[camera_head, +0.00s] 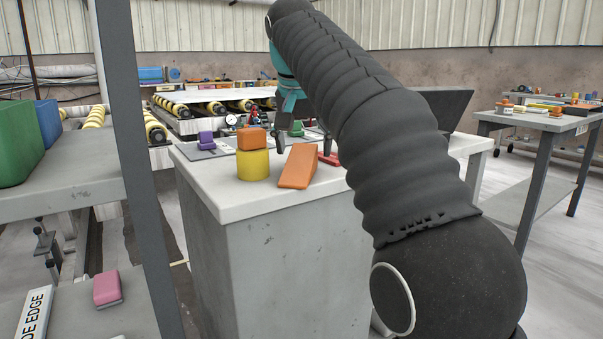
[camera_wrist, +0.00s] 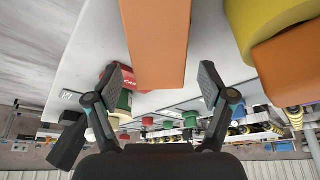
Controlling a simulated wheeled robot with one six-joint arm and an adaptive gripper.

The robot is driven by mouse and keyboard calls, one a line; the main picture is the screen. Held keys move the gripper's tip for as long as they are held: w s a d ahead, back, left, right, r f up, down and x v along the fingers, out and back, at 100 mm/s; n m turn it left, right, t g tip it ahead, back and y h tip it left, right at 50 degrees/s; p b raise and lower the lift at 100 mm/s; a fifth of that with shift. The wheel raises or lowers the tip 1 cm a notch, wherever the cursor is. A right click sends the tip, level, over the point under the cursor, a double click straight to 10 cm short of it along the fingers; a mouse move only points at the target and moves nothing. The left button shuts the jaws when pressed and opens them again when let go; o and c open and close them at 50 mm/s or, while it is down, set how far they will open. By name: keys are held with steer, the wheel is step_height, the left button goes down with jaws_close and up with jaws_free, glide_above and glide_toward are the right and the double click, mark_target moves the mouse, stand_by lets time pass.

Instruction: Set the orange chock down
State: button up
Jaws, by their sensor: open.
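The orange chock (camera_head: 298,168) is a wedge that rests on the top of the stone slab (camera_head: 240,205), near its front edge. In the wrist view the chock (camera_wrist: 158,42) lies between the two fingers, with a visible gap on each side. My gripper (camera_wrist: 164,84) is open around it and holds nothing. In the head view my gripper (camera_head: 288,136) is just behind the chock, partly hidden by my arm.
A yellow cylinder (camera_head: 253,165) with an orange block (camera_head: 251,139) on top stands close left of the chock. A dark shelf post (camera_head: 140,150) stands at left.

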steer(key=shift+x, duration=1.15)
steer(key=c, duration=1.4)
steer(key=shift+r, duration=0.2)
